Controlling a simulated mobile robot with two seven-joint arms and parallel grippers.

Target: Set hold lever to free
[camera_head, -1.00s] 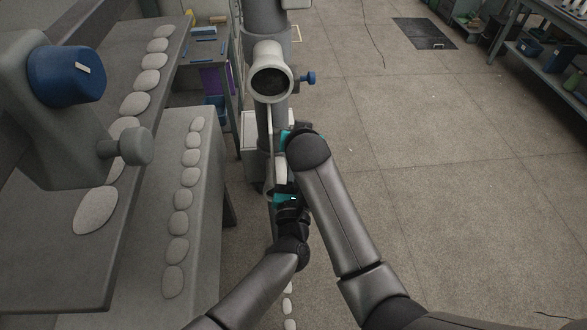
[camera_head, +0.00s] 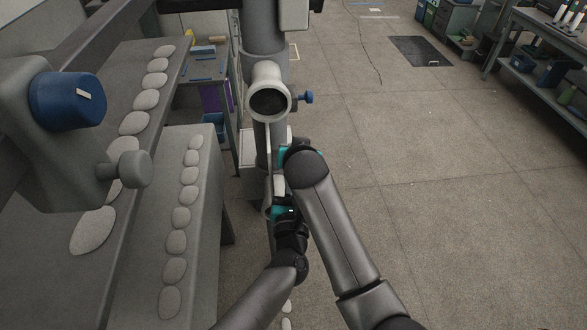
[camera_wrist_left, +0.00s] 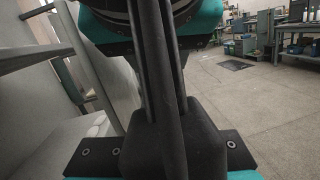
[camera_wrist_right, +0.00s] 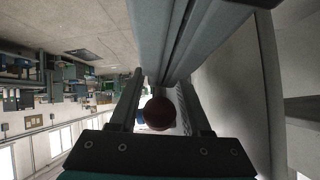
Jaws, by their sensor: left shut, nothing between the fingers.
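A dark red ball knob (camera_wrist_right: 160,113) shows between the fingers of my right gripper (camera_wrist_right: 162,95) in the right wrist view. The fingers stand apart with gaps beside the ball. It looks like a lever end, but its shaft and setting cannot be made out. In the head view my right gripper (camera_head: 284,156) is largely hidden behind my arm, below a round grey cup (camera_head: 269,97) on a post. My left gripper (camera_head: 283,211) is just below it, close to a thin pale upright bar (camera_head: 268,160). In the left wrist view its fingers (camera_wrist_left: 165,60) are together and empty.
A blue knob with a white mark (camera_head: 70,100) and a grey knob (camera_head: 130,168) sit on the machine at left. A small blue knob (camera_head: 307,97) juts from the post. Pale oval pads line the grey benches (camera_head: 140,270). Open floor (camera_head: 440,170) lies at right.

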